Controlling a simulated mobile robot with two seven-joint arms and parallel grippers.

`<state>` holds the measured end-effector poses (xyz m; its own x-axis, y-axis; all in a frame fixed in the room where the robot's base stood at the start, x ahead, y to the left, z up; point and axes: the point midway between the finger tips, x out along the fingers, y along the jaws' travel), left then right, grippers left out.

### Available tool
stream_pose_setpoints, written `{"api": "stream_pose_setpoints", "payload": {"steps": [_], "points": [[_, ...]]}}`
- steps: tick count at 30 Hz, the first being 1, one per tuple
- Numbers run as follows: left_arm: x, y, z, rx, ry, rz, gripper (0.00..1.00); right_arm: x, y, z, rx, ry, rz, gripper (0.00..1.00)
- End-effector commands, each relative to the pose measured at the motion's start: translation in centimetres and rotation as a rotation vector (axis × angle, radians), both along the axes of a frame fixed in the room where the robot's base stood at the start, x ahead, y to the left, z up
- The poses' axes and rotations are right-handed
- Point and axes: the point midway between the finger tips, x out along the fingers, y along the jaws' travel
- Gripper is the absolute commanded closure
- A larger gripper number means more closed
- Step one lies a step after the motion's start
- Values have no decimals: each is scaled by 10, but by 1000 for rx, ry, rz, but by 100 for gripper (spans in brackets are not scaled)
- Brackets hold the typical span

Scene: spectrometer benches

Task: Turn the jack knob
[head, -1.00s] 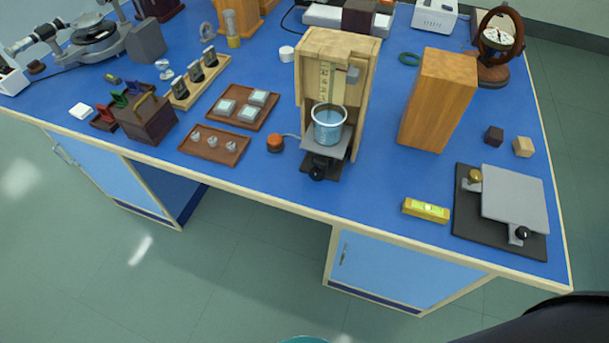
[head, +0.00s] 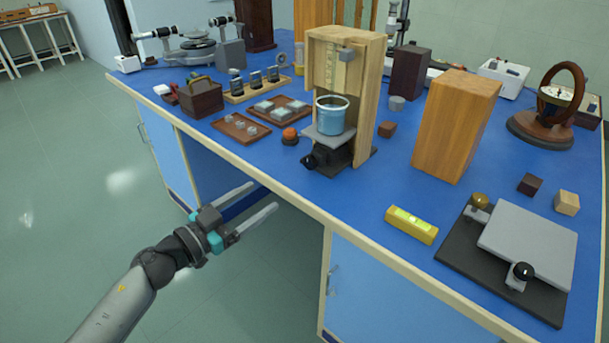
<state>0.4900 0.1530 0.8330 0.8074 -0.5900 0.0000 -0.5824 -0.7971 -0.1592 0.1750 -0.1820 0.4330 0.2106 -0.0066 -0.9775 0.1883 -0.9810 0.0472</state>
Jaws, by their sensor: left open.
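The jack (head: 331,155) stands in a wooden frame (head: 368,95) near the front edge of the blue bench. Its black knob (head: 309,161) faces the front, low on the jack. A blue beaker of liquid (head: 333,116) sits on the jack's grey top plate. My left gripper (head: 263,201) is open and empty, in front of the bench and below its top, to the lower left of the knob and apart from it. My right gripper is not in view.
An orange-topped object (head: 290,136) sits just left of the jack. A brown tray (head: 241,128) lies farther left. A yellow spirit level (head: 411,225), a tall wooden block (head: 456,125) and a grey-topped platform (head: 527,243) stand to the right. Bench surface around the level is clear.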

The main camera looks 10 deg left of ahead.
Motion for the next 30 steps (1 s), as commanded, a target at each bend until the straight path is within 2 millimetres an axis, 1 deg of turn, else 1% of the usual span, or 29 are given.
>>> {"api": "stream_pose_setpoints", "payload": {"steps": [5,11,22,30], "points": [[17,-12,1,-2,-4,1,26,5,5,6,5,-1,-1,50],[43,-31,0,-4,-1,1,26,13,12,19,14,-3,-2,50],[82,-59,0,-2,-1,3,26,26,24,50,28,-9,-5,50],[107,-77,-1,-3,-1,3,26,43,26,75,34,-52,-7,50]]}}
